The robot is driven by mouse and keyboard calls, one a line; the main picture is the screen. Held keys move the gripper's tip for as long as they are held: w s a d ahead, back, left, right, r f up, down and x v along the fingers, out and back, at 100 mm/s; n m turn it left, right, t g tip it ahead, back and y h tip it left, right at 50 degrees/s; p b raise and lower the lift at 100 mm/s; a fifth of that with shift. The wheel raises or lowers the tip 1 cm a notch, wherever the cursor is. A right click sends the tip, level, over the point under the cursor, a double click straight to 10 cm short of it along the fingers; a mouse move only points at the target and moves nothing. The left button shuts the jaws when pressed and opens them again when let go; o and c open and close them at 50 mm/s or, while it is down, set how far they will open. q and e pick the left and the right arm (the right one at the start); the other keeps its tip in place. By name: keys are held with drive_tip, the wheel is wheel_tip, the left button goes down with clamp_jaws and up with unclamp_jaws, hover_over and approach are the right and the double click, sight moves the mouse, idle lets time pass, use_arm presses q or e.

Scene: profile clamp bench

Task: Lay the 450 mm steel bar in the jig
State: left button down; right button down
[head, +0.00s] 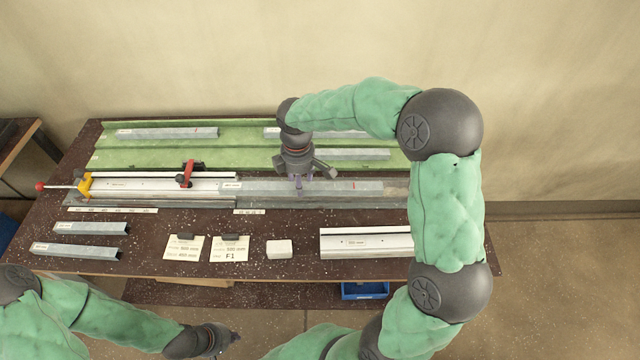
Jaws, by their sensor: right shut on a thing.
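A long grey steel bar (345,188) lies lengthwise along the jig (130,185) on the bench, with a small label near its left end. My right gripper (301,184) points down over the middle of this bar and is shut on it. Whether the bar rests fully on the jig floor I cannot tell. The jig carries a red clamp (187,173) left of the bar and a yellow stop with a red-knobbed rod (84,184) at its left end. My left gripper (228,340) is low in front of the bench, away from the bar; its fingers are too small to read.
A green tray (235,154) at the back holds several bars. Two short bars (90,228) lie front left. Two cards (183,248), a white block (280,249) and a pale profile (365,242) lie along the front. A blue bin (365,290) sits below the front edge.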

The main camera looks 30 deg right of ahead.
drive_tip(key=w+d+f, duration=0.1)
drive_tip(key=d+f, duration=0.1)
drive_tip(key=w+d+f+b, duration=0.1)
drive_tip(key=w+d+f, duration=0.1)
drive_tip(key=d+f, duration=0.1)
drive_tip(key=w+d+f+b, duration=0.1)
drive_tip(key=w+d+f, duration=0.1)
drive_tip(key=shift+d+f, duration=0.15)
drive_tip(key=shift+d, duration=0.05)
drive_tip(key=f, duration=0.1)
drive_tip(key=f+b, duration=0.1)
drive_tip(key=f, duration=0.1)
drive_tip(key=shift+w+d+f, duration=0.1)
drive_tip(key=shift+d+f, duration=0.1)
drive_tip(key=shift+f, duration=0.1)
